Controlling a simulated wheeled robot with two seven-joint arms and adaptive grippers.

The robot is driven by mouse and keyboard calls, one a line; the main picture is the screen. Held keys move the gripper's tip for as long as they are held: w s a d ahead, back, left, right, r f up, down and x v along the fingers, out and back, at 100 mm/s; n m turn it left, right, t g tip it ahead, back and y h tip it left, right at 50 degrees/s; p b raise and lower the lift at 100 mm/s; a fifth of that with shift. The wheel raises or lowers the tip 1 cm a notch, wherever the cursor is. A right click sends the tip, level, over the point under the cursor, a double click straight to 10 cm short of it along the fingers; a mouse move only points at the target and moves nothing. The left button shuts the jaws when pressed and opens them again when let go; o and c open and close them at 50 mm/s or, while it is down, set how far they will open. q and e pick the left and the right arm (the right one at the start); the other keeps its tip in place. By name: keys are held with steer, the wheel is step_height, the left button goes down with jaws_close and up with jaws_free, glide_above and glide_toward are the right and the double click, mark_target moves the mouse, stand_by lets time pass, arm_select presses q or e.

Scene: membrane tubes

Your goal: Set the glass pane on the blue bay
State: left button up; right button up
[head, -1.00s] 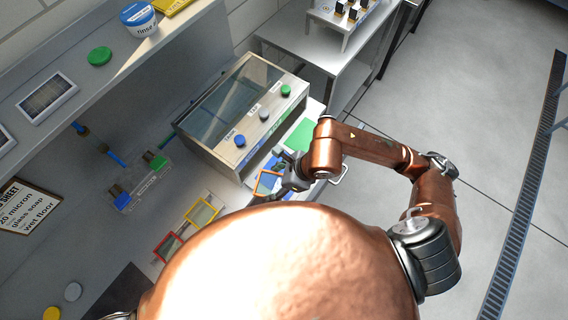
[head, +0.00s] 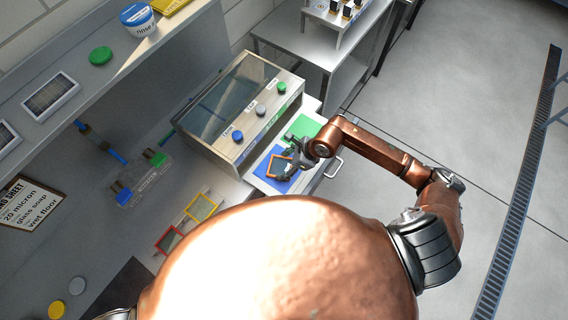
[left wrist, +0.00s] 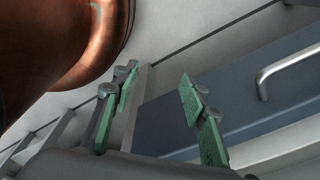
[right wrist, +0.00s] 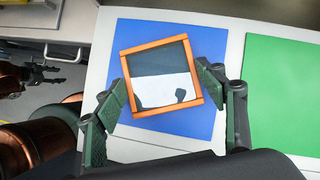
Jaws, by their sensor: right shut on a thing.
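The glass pane, a clear sheet in an orange square frame (right wrist: 162,76), is over the blue bay (right wrist: 212,44) in the right wrist view, slightly turned against the bay's edges. In the head view the pane (head: 279,166) also shows over the blue bay (head: 287,184). My right gripper (right wrist: 163,84) is shut on the pane, with a green-padded finger at each side of the frame. I cannot tell whether the pane touches the bay. My left gripper (left wrist: 158,90) is open and empty in the left wrist view, away from the pane.
A green bay (right wrist: 285,95) lies beside the blue one. A glass-topped box with coloured knobs (head: 240,147) stands behind the bays. A yellow frame (head: 202,207) and a red frame (head: 169,240) are on the counter to the left. A drawer handle (head: 334,167) sticks out.

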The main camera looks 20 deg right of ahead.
steer(key=shift+w, duration=0.1)
steer(key=o, duration=0.9)
arm_select(q)
steer(key=shift+w, duration=0.4)
arm_select(e)
steer(key=o, duration=0.4)
arm_select(q)
steer(key=shift+s+f+b, duration=0.4)
steer(key=shift+f+b, duration=0.35)
arm_select(e)
steer(key=v, duration=1.2)
